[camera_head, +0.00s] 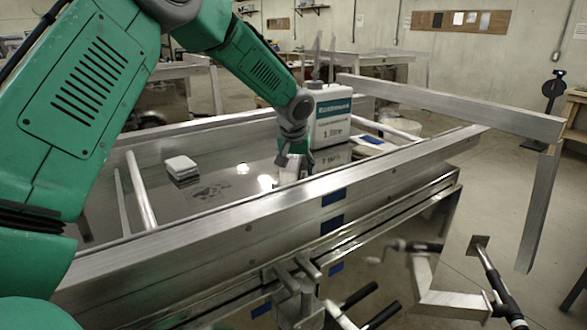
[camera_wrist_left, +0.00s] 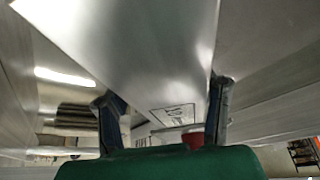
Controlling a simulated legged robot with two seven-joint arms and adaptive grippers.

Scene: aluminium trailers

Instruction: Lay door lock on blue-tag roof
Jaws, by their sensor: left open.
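My left gripper (camera_head: 293,166) reaches down inside the near aluminium trailer (camera_head: 225,215), close to its floor and behind the near side rail. Its two fingers are spread in the left wrist view (camera_wrist_left: 164,110). A broad, pale, smooth surface (camera_wrist_left: 150,50) with a small printed mark lies beyond and between them; I cannot tell what it belongs to. A small pale piece (camera_head: 289,175) shows at the fingertips in the head view; contact is unclear. Blue tags (camera_head: 333,196) sit on the trailer's near side. I cannot pick out a door lock or a roof with certainty. My right gripper is out of view.
A white 1 litre container (camera_head: 333,112) stands just right of my left gripper. White stacked pieces (camera_head: 181,166) lie on the trailer floor to the left. The near side rail (camera_head: 250,205) is a raised edge. Handles and bars (camera_head: 310,290) stick out at the front.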

